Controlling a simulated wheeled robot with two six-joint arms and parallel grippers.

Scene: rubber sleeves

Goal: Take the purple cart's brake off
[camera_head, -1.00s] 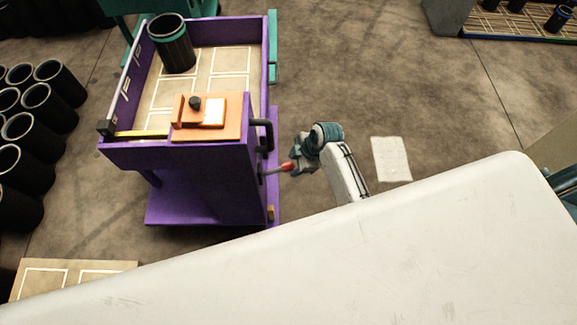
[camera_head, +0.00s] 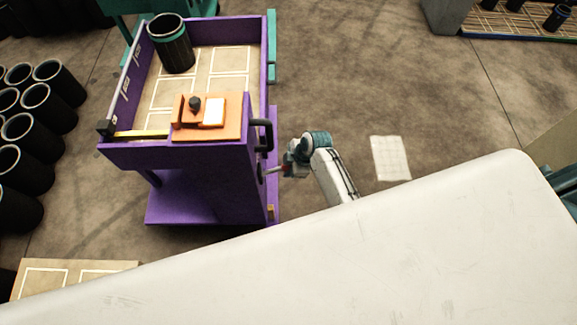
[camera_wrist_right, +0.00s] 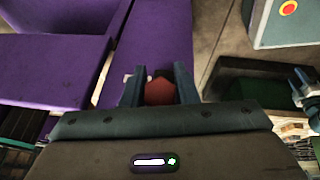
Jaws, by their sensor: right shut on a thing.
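The purple cart (camera_head: 205,180) stands left of centre in the head view, with a black handle (camera_head: 263,136) on its right side. A thin brake lever (camera_head: 272,171) sticks out from that side below the handle. My right gripper (camera_head: 287,170) is at the lever's outer end and mostly hides its red knob. In the right wrist view the red knob (camera_wrist_right: 160,92) sits between the two fingers of my right gripper (camera_wrist_right: 160,86), which is shut on it. The purple cart's panels (camera_wrist_right: 160,40) fill much of that view. My left gripper is not in view.
The cart carries a dark sleeve with a teal band (camera_head: 171,44) and an orange block fixture (camera_head: 207,118). Several black sleeves (camera_head: 40,140) stand at the left. A white surface (camera_head: 330,260) fills the foreground. Open floor (camera_head: 370,90) lies right of the cart.

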